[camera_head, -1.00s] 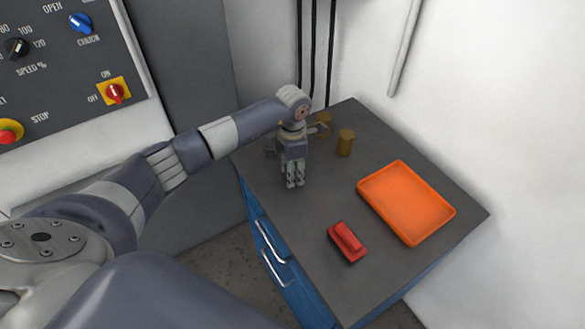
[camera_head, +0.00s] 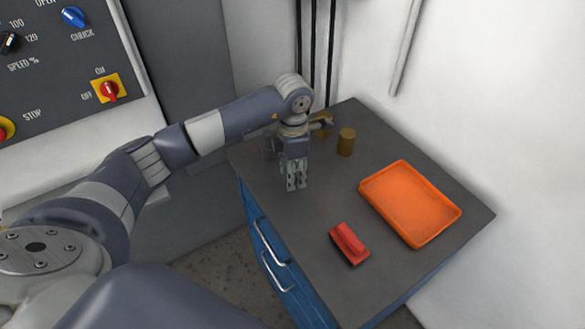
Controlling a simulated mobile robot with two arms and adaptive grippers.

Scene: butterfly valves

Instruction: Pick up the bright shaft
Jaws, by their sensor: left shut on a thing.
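My left gripper (camera_head: 297,184) points down over the left part of the grey-topped bench. Its fingers are close together, shut on a small pale grey thing that looks like the bright shaft. Most of that shaft is hidden between the fingers, and its edges blend with them. I cannot tell whether it touches the bench top or hangs just above it. My right gripper is not in view.
A brass-coloured cylinder (camera_head: 346,142) stands right of my left wrist; another is partly hidden behind the wrist. An orange tray (camera_head: 448,229) lies at the right. Walls (camera_head: 490,90) bound the back.

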